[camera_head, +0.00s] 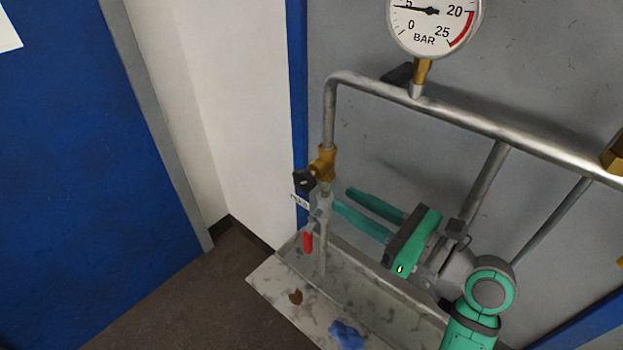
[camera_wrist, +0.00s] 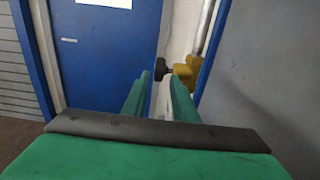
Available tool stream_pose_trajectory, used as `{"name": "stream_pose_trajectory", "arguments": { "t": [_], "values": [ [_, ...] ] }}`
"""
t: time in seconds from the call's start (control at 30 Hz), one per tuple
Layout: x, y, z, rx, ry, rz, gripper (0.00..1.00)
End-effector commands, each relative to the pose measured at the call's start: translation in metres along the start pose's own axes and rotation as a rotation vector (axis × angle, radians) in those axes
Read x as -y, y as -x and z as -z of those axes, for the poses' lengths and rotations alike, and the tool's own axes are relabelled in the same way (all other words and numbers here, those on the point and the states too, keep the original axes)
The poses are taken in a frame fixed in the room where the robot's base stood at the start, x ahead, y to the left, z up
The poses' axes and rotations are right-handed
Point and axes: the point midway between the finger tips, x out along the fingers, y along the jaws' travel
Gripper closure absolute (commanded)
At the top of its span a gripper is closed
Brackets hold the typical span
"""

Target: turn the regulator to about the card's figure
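The regulator (camera_head: 322,163) is a brass body on the vertical pipe, with a black knob (camera_head: 303,180) facing left. In the wrist view the knob (camera_wrist: 162,69) shows just beyond and between my fingertips, with brass (camera_wrist: 187,75) to its right. My gripper (camera_head: 342,197) is open and empty, its two green fingers apart, a little right of and below the knob. I cannot tell whether a finger touches it. The gauge (camera_head: 425,24) is cut off at the top; its needle points left, near 5 bar. The card's figure is not readable in these views.
A red handle (camera_head: 308,243) hangs below the regulator beside a small white tag (camera_head: 300,202). A grey tray (camera_head: 268,278) with stains and a blue cloth (camera_head: 346,334) lies below. Pipes run along the grey panel (camera_head: 545,60). A blue door (camera_head: 70,170) stands left.

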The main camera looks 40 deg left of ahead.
Motion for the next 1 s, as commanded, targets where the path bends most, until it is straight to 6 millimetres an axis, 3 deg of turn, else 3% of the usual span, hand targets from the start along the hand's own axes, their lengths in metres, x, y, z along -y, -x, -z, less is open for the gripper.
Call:
{"name": "stream_pose_trajectory", "arguments": {
  "t": [0.17, 0.63, 1.0],
  "values": [
    [0.0, -0.015, 0.001, -0.009, 0.004, -0.002, 0.74],
    [0.001, -0.091, 0.001, -0.007, 0.003, -0.001, 0.74],
    [0.001, -0.107, 0.001, -0.005, 0.002, 0.001, 0.74]
  ]
}}
